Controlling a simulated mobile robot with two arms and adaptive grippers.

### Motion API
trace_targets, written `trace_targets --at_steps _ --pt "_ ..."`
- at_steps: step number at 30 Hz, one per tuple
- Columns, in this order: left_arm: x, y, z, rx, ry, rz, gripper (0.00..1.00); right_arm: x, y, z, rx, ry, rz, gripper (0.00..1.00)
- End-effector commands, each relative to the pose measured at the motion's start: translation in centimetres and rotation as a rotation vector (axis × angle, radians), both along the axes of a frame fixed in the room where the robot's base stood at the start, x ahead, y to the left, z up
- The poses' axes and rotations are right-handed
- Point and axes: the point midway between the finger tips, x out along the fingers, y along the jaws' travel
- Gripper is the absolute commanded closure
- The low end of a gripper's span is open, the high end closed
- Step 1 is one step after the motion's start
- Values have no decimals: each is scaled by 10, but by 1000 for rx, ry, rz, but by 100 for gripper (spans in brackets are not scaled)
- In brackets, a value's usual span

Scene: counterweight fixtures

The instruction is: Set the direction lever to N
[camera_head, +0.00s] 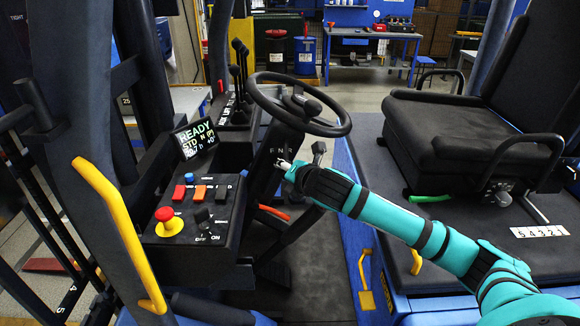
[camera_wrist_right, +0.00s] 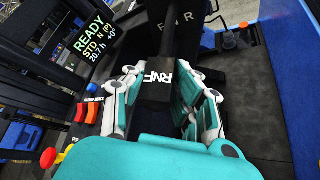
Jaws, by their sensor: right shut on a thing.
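The direction lever's black block-shaped knob, marked R N F, shows in the wrist view (camera_wrist_right: 155,92). Behind it, the steering column panel carries the letters F N R in the head view (camera_head: 283,149). My right gripper (camera_head: 284,167) reaches in from the right, below the steering wheel, with its fingers shut on the two sides of the knob. In the head view the gripper largely hides the lever. The display (camera_head: 196,137) reads READY, STD and N (P). Which position the lever itself stands in I cannot tell. My left gripper is not in view.
The steering wheel (camera_head: 298,104) is just above my right gripper. A console left of it has a red mushroom button (camera_head: 168,221), coloured rocker switches (camera_head: 201,192) and an ON/OFF key switch (camera_head: 202,215). The black seat (camera_head: 455,120) is at right.

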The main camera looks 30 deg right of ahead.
Motion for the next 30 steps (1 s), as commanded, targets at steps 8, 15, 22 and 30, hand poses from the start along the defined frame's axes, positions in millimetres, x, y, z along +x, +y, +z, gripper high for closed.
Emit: trace_targets --at_steps 8,15,22,30 --pt "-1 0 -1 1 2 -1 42 0 1 0 0 -1 4 56" --pt "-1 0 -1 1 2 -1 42 0 0 0 0 -1 2 50" --pt "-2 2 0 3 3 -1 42 -14 0 6 -2 -3 4 50" --pt "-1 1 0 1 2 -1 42 -66 4 27 -5 -1 5 50"
